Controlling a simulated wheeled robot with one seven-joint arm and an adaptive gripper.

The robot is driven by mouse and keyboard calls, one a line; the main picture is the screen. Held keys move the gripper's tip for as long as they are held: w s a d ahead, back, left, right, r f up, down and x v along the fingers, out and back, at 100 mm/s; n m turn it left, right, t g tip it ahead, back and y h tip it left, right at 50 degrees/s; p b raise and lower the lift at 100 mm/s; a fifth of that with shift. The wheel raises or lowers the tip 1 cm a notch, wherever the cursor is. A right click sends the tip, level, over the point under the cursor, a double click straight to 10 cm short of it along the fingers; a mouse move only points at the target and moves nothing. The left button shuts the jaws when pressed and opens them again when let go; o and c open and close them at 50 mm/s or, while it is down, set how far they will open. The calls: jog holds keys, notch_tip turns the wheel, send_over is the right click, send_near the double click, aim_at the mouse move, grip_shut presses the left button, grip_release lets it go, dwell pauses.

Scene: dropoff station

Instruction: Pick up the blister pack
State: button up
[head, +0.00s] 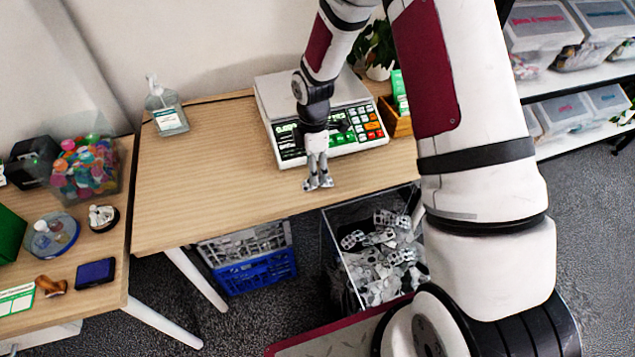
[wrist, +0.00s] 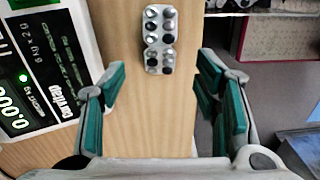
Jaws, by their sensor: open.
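A blister pack (wrist: 160,40) lies flat on the wooden table in the wrist view, silver with dark and pale blisters and a narrowed middle. It is ahead of my gripper (wrist: 161,80), near the table edge, with the space between the fingers in line with it. The fingers have green pads, stand apart and hold nothing. In the head view my gripper (head: 318,183) points down over the table in front of the scale. I cannot make out the pack on the table there; the fingers may hide it.
A scale with a lit display (head: 335,135) stands close behind my gripper. A clear bin (head: 345,262) of blister packs is below the table edge. A sanitizer bottle (head: 166,108) stands back left; the table's left part is clear. A side table (head: 125,225) holds several items.

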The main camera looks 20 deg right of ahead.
notch_tip(320, 180, down, 5)
jog(key=shift+f, duration=0.1)
dwell(0.3)
jog(key=c, duration=0.8)
